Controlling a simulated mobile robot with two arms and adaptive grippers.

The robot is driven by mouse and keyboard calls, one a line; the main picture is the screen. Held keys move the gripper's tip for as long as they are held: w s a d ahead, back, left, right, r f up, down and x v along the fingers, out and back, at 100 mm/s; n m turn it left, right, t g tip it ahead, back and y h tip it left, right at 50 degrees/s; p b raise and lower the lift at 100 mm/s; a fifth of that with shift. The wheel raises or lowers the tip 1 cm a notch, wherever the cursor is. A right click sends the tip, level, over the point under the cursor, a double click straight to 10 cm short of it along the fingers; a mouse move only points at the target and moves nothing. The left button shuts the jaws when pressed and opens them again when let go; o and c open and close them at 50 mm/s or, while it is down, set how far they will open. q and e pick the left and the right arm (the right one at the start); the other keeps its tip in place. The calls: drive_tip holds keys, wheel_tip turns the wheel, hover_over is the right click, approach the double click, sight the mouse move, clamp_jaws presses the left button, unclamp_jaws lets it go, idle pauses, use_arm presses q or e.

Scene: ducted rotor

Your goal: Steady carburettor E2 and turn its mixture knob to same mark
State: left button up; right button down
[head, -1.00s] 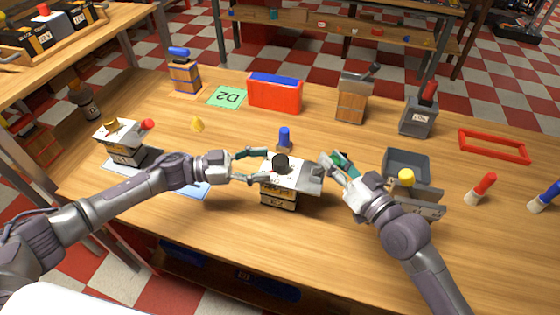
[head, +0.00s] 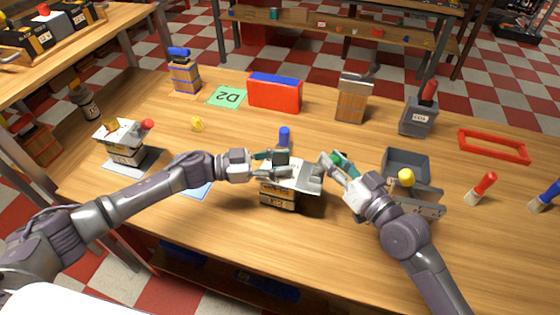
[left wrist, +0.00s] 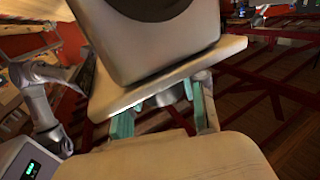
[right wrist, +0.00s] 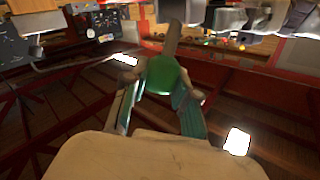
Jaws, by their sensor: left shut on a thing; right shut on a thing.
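In the left wrist view the fingers flank a grey round piece (left wrist: 171,98), and a large grey body hides much of the scene. My right gripper (head: 326,163) is at the carburettor's right side. In the right wrist view it is shut on a green-ended grey handle (right wrist: 160,75). The knob's marks cannot be read.
A similar carburettor with a red knob (head: 124,148) stands at the left. A blue-topped peg (head: 284,137) is just behind E2. A grey open bin (head: 406,163) is close right of my right gripper. The front of the table is clear.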

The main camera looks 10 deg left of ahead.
use_arm(q)
drive_tip(key=shift+c, duration=0.5)
drive_tip(key=shift+n+t, duration=0.3)
drive_tip(key=shift+t, duration=0.2)
drive_tip(key=n+t+y, duration=0.2)
drive_tip(key=t, duration=0.1)
drive_tip(key=n+t+y, duration=0.2)
drive_tip(key=n+t, duration=0.1)
drive_tip(key=shift+s+d+t, duration=0.1)
drive_tip(key=shift+d+t, duration=0.1)
drive_tip(key=shift+t, duration=0.1)
drive_tip(key=n+t+y, duration=0.3)
drive_tip(key=y, duration=0.1)
drive_tip(key=shift+r, duration=0.15)
drive_tip(key=shift+n+t+y, duration=0.3)
drive_tip(key=shift+y, duration=0.3)
drive_tip(key=shift+a, duration=0.15)
drive_tip(key=o, duration=1.2)
